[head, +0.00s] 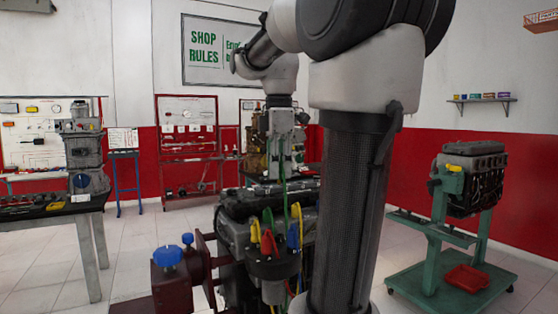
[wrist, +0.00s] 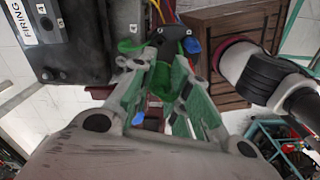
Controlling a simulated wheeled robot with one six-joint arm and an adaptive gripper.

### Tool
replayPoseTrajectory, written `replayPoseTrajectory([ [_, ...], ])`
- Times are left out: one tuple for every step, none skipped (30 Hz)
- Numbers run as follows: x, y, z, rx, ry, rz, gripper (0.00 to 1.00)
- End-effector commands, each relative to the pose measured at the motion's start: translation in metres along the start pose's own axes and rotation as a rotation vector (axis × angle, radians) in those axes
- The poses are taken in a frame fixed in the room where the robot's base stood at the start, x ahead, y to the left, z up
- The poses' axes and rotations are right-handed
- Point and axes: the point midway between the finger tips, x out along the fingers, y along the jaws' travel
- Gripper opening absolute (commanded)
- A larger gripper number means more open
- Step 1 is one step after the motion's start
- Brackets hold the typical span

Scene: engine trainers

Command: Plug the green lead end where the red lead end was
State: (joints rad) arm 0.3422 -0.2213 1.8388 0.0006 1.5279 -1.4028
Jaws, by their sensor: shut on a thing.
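My gripper (head: 284,176) points down above the engine (head: 236,215) in the head view. In the wrist view my gripper (wrist: 170,88) is shut on a green lead end (wrist: 180,76), which shows between the fingertips. Below the gripper in the head view is a black round cap (head: 273,267). A red lead end (head: 269,243), a blue one (head: 293,236) and yellow ones (head: 297,213) stand at the cap. A green loop (head: 268,219) also shows there. The cap's sockets are too small to tell apart.
A dark panel with a FIRING label (wrist: 27,25) lies at the upper left of the wrist view. Blue knobs (head: 168,256) stand left of the cap. A second engine (head: 470,180) stands on a green stand (head: 436,235) at right. Open floor lies between.

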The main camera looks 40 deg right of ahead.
Motion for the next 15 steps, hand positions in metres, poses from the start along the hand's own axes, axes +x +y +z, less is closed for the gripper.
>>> replayPoseTrajectory([
  [0.004,0.000,0.000,0.000,0.000,-0.002,0.01],
  [0.005,0.000,0.000,0.000,0.000,-0.002,0.01],
  [0.008,0.000,0.000,0.000,0.000,-0.001,0.01],
  [0.010,0.000,0.000,0.000,0.000,-0.001,0.01],
  [0.012,0.000,0.000,0.000,0.000,-0.001,0.01],
  [0.015,0.000,0.000,0.000,0.000,-0.002,0.01],
  [0.017,0.000,0.000,0.000,0.000,-0.002,0.01],
  [0.019,0.000,0.000,0.000,0.000,-0.002,0.01],
  [0.021,0.000,0.000,0.000,0.000,-0.001,0.01],
  [0.023,0.000,0.000,0.000,0.000,-0.001,0.01],
  [0.025,0.000,0.000,0.000,0.000,-0.002,0.01],
  [0.028,0.000,0.000,0.000,0.000,-0.002,0.01],
  [0.030,0.000,0.000,0.000,0.000,-0.002,0.01],
  [0.032,0.000,0.000,0.000,0.000,-0.001,0.01],
  [0.035,0.000,0.000,0.000,0.000,-0.001,0.01],
])
